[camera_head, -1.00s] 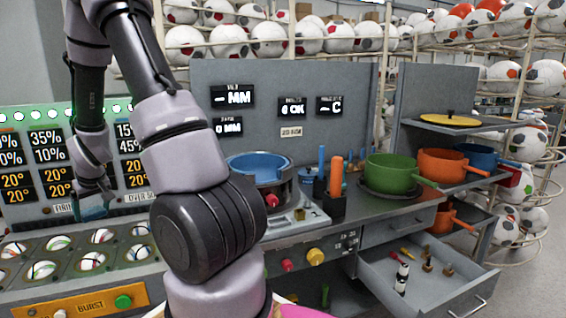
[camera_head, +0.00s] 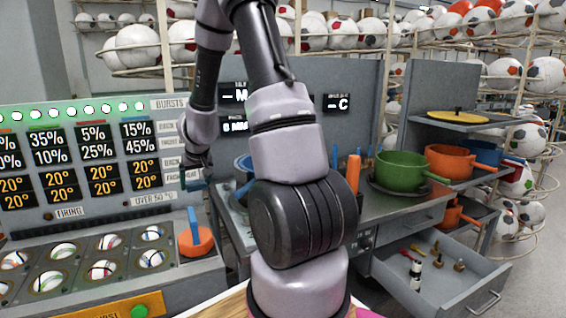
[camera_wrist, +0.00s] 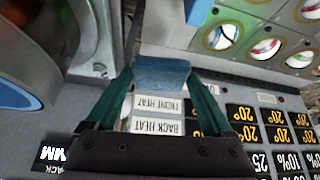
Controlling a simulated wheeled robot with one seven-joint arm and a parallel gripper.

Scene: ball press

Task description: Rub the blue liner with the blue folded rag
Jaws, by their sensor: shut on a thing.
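My gripper (camera_wrist: 161,74) is shut on the blue folded rag (camera_wrist: 162,72), which sits between its green fingertips in the wrist view. In the head view my gripper (camera_head: 194,186) hangs in front of the dial panel, left of the blue liner (camera_head: 241,164). The liner is a round blue ring in a metal seat, mostly hidden behind my arm there. A blue curved rim, apparently the liner (camera_wrist: 14,96), shows at the left edge of the wrist view. The rag is apart from it.
A panel of percentage and degree displays (camera_head: 90,160) stands at the left above a ball tray (camera_head: 85,262). An orange disc with a blue handle (camera_head: 195,240) is beside the tray. Green (camera_head: 400,171) and orange (camera_head: 450,162) pots and an open drawer (camera_head: 475,283) are at the right.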

